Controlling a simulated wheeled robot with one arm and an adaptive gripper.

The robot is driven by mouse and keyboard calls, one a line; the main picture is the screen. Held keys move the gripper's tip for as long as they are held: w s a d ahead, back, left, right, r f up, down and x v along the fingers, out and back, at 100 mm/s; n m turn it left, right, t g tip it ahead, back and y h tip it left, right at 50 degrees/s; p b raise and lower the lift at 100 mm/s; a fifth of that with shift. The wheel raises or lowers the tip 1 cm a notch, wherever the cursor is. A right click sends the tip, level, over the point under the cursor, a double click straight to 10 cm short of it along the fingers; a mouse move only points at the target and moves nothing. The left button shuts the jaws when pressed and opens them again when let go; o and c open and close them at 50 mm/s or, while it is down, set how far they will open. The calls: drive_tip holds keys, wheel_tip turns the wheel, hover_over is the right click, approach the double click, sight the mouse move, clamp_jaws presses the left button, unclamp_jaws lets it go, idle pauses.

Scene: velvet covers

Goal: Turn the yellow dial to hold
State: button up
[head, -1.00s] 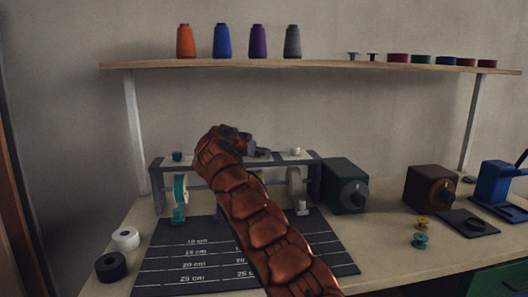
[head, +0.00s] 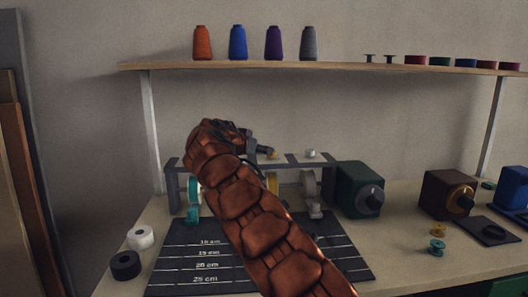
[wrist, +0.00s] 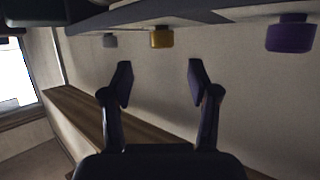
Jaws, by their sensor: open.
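A small yellow dial (head: 272,155) sits on top of the grey rack (head: 292,160) on the table. In the wrist view the yellow dial (wrist: 161,38) hangs at the top of the picture, as that view looks inverted. My gripper (wrist: 160,75) is open and empty, its two dark fingers spread below the dial in the picture and apart from it. The dial lines up with the gap between them. In the head view my arm hides most of the gripper and part of the rack. I cannot read any hold mark.
A green box (head: 358,190) and a brown box (head: 447,193) with a brass-coloured dial stand to the right. A thread shelf (head: 330,67) runs above the rack.

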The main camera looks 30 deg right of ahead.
drive_tip(key=shift+v, duration=1.7)
drive_tip(key=shift+s+d, duration=0.1)
drive_tip(key=shift+s, duration=0.05)
drive_tip(key=s+f+n+g+y, duration=0.2)
drive_tip(key=s+f, duration=0.2)
drive_tip(key=s, duration=0.7)
drive_tip(key=s+f+n+g+y, duration=0.1)
drive_tip(key=s+f+g+y, duration=0.2)
drive_tip(key=s, duration=0.8)
drive_tip(key=s+a+f+n+g+y, duration=0.1)
drive_tip(key=s+a+f+n+y, duration=0.15)
drive_tip(key=s+a+f, duration=0.65)
drive_tip(key=s+a+f+n+g+y, duration=0.2)
drive_tip(key=s+a+f+n, duration=0.25)
drive_tip(key=s, duration=0.75)
drive_tip(key=s+a+f+n+g+y, duration=0.1)
drive_tip(key=s+a+f+n+y, duration=0.1)
drive_tip(key=s+a+f, duration=0.75)
wheel_tip(320, 180, up, 24)
drive_tip(key=s+d+p, duration=0.1)
drive_tip(key=s+p, duration=0.1)
drive_tip(key=p, duration=1.8)
drive_tip(key=shift+d+t, duration=0.3)
drive_tip(key=shift+t, duration=0.1)
drive_tip(key=shift+f, duration=0.1)
drive_tip(key=shift+c, duration=0.3)
